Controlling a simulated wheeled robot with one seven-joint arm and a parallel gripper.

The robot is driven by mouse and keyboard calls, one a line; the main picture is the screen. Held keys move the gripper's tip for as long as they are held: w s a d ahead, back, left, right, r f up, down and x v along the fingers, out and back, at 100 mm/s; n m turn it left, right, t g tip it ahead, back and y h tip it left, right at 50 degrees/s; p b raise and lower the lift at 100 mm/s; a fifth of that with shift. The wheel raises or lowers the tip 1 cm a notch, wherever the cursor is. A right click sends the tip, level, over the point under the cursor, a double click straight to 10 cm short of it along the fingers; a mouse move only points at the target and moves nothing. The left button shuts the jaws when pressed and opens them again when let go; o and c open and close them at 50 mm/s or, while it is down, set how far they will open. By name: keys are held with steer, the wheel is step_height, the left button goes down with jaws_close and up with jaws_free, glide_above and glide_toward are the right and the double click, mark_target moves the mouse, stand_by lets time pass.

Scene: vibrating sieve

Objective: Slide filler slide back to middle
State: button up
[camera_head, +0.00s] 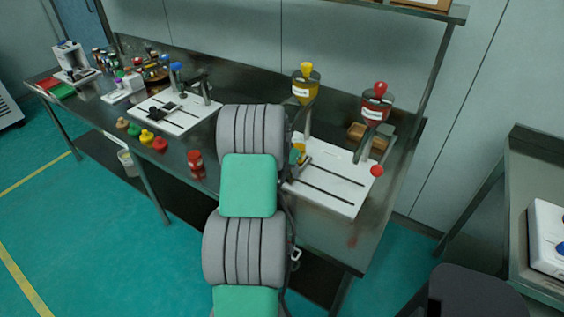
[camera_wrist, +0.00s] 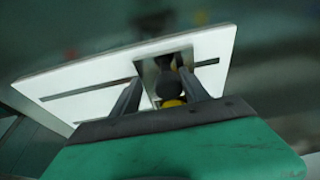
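A white board (camera_head: 340,190) with two dark slots lies at the right end of the bench; it also fills the middle of the wrist view (camera_wrist: 90,82). A dark rounded piece with a yellow part (camera_wrist: 172,102) sits in front of the board, between my fingers. I take it for the filler slide, but cannot be sure. My gripper (camera_wrist: 161,76) has its two dark fingers apart, one each side of this piece; contact cannot be told. In the head view my arm hides most of the gripper.
A yellow-topped dispenser (camera_head: 304,88) and a red-topped dispenser (camera_head: 375,105) stand over the board. A red-capped jar (camera_head: 195,163) stands left of my arm. A second white board (camera_head: 175,113) and several small bottles (camera_head: 146,138) lie farther left. A shelf (camera_head: 330,12) runs above.

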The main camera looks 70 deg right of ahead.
steer(key=shift+s+a, duration=0.2)
steer(key=shift+s, duration=1.15)
steer(key=shift+s+a, duration=0.25)
steer(key=shift+s, duration=1.15)
steer(key=shift+s+a, duration=0.2)
steer(key=shift+s, duration=1.15)
steer(key=o, duration=1.1)
steer(key=p+v, duration=0.4)
steer(key=v, duration=0.5)
